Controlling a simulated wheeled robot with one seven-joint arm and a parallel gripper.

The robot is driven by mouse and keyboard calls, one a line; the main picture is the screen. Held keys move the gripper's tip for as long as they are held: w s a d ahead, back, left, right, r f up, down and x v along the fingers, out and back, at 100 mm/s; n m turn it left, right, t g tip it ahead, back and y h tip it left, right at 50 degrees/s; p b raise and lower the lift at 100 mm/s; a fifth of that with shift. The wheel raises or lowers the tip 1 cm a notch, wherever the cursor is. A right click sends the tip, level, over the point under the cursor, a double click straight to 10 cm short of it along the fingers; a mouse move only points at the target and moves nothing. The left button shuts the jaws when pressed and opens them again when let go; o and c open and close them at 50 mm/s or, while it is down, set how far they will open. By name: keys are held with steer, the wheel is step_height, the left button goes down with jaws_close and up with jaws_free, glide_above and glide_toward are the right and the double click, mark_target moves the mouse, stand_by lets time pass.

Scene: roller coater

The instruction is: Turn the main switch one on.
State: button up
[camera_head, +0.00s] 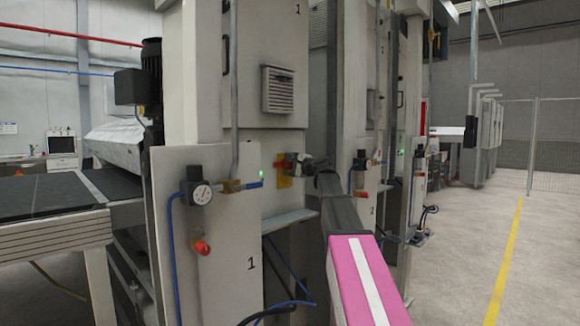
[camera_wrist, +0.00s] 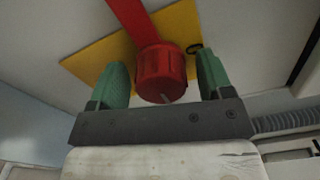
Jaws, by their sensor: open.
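The main switch one (camera_wrist: 162,74) is a red rotary knob on a yellow square plate (camera_wrist: 92,55). A red bar runs from the knob toward the top left of the wrist view. My gripper (camera_wrist: 164,80) is open, with one green finger on each side of the knob and a visible gap to it on both sides. In the head view the yellow plate (camera_head: 284,182) shows on the grey machine panel marked 1. My gripper (camera_head: 291,162) is in front of it there and hides most of the knob.
A pressure gauge (camera_head: 200,194) and a red-orange knob (camera_head: 202,248) sit on the panel left of the switch. A grey ledge (camera_head: 288,220) juts out below it. A second similar machine (camera_head: 368,130) stands to the right. Open floor (camera_head: 470,240) lies farther right.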

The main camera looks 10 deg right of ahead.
steer(key=v, duration=1)
steer(key=shift+s+d, duration=0.2)
steer(key=shift+s, duration=0.15)
